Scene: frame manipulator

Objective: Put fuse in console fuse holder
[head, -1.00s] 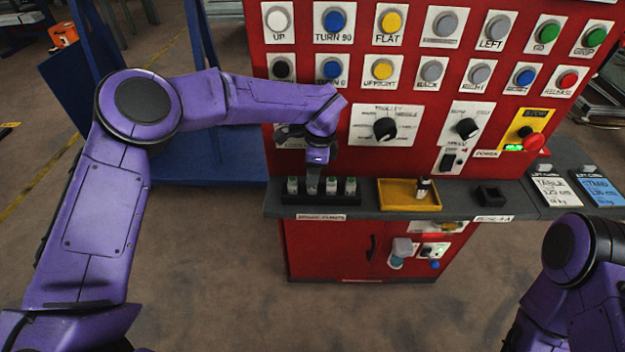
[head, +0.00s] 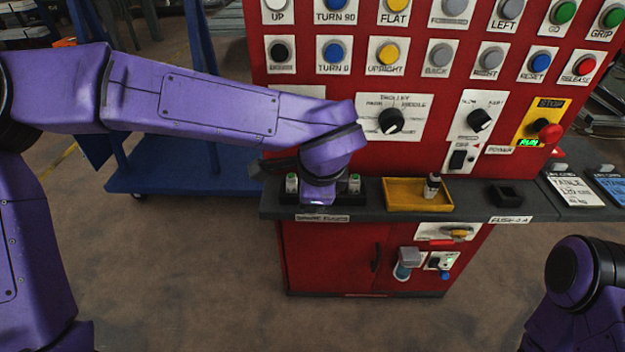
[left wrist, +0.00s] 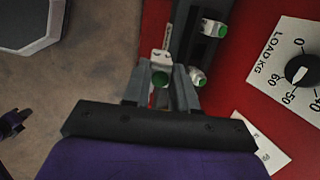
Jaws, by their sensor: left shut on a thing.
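My left gripper (head: 318,200) is over the spare fuse rack, and my own wrist hides its fingers in the head view. I cannot tell whether this fuse is clear of the rack. Other green-ended fuses stand in the dark rack at its left (head: 291,183) and right (head: 354,183). The small black square holder (head: 505,195) is on the right of the grey ledge, above a "FUSE" label. Its socket looks empty. My right gripper is out of view.
A yellow tray (head: 404,207) with a dark-and-white fuse-like piece (head: 432,187) lies between rack and holder. The red panel (head: 350,75) with buttons and knobs rises behind the grey ledge (head: 472,207). A blue trolley (head: 190,170) stands at left.

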